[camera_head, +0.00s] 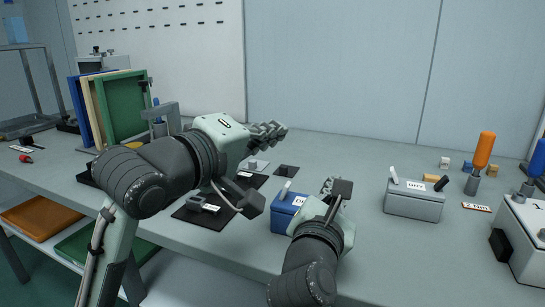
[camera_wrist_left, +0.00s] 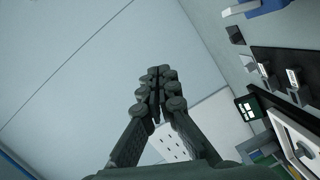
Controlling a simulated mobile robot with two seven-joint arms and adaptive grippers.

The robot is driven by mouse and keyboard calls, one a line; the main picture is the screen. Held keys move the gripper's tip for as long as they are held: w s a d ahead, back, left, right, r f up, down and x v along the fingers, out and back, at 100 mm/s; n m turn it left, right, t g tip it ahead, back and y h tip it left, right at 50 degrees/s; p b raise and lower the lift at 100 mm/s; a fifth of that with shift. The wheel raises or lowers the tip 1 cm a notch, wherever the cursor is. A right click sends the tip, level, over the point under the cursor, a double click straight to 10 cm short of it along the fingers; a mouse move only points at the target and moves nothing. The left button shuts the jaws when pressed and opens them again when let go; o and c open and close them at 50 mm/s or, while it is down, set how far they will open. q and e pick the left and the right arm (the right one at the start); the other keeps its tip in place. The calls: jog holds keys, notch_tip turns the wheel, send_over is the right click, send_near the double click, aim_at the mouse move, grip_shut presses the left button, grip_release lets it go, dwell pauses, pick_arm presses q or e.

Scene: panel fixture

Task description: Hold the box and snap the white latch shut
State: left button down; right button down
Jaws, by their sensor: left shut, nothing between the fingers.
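A blue box (camera_head: 281,215) with a pale label stands near the front of the bench. Its white latch (camera_head: 285,189) sticks up at a slant from the top. In the left wrist view the blue box (camera_wrist_left: 272,5) and the white latch (camera_wrist_left: 240,8) show at the top right corner. My left gripper (camera_head: 278,131) is shut and empty, raised above and behind the box, apart from it; its closed fingers (camera_wrist_left: 155,82) fill the middle of the wrist view. My right gripper (camera_head: 335,190) is at the box's right side; its hand covers part of the box, and its grip is unclear.
An orange-handled tool (camera_head: 484,150) and a white unit (camera_head: 520,235) are farther right. Dark mats (camera_head: 205,214) lie left of the blue box. Upright panels (camera_head: 122,105) stand at the left.

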pick_arm(q)
jog(key=shift+r, duration=0.3)
jog(key=c, duration=2.2)
grip_release()
